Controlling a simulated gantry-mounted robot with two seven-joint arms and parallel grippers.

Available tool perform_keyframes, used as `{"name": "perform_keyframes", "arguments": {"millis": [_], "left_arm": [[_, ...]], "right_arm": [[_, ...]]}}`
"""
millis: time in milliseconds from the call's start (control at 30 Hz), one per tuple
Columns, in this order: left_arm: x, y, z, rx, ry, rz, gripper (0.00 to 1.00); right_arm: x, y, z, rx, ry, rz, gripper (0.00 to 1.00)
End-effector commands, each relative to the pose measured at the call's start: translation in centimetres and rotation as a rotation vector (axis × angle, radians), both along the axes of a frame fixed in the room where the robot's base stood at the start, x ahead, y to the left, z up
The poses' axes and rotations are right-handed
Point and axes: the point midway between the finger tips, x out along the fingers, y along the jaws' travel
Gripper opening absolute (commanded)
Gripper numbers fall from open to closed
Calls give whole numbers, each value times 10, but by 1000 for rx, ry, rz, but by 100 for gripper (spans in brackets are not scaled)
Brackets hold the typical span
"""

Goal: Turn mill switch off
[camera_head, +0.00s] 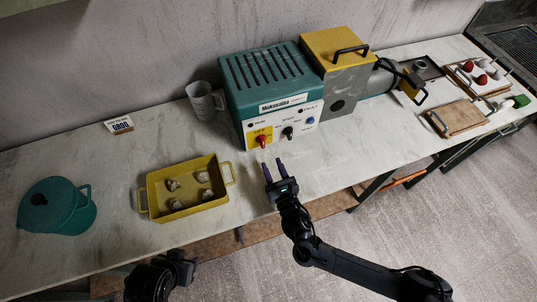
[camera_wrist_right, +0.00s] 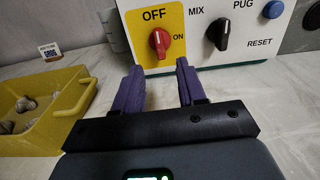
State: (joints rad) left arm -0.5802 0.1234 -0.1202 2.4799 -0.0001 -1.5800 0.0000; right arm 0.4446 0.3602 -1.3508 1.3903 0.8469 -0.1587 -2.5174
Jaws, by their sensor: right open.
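The mill (camera_head: 265,85) is a teal box with a white control panel (camera_head: 283,124) on its front. Its red switch (camera_head: 262,141) sits on a yellow plate at the panel's left. In the wrist view the red switch (camera_wrist_right: 159,42) stands roughly upright, its white mark at the top under OFF; ON is printed to its right. My right gripper (camera_head: 274,169) is open and empty just in front of the panel, its purple fingers apart and below the switch, not touching it. My left gripper (camera_head: 178,264) is at the bottom edge; its fingers are unclear.
A black knob (camera_wrist_right: 223,33) and a blue button (camera_wrist_right: 273,10) sit right of the switch. A grey jug (camera_head: 205,101) is beside the mill. Worktop before the panel is clear.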

Motion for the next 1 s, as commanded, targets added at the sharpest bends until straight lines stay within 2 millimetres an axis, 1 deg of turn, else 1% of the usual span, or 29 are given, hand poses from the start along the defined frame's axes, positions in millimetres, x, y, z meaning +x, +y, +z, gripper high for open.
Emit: {"name": "perform_keyframes", "arguments": {"millis": [33, 100, 300, 800, 900, 967, 1000], "left_arm": [[0, 1, 3, 2, 0, -1, 43], [0, 1, 4, 4, -1, -2, 43], [0, 1, 6, 4, -1, -3, 43], [0, -2, 6, -10, -1, 6, 43], [0, -2, 6, -10, -1, 6, 43], [0, -2, 6, -10, -1, 6, 43], [0, -2, 6, -10, -1, 6, 43]], "right_arm": [[-8, -2, 1, 1, 1, 1, 40], [-15, -5, 0, 1, 1, 0, 40], [-28, -9, 0, -1, 0, 0, 40], [-30, -9, 0, 5, 4, -1, 40], [-32, -7, -2, 55, 44, -10, 40], [-36, -4, -3, 124, 96, -23, 40], [-39, -1, -5, 187, 145, -35, 40]]}}
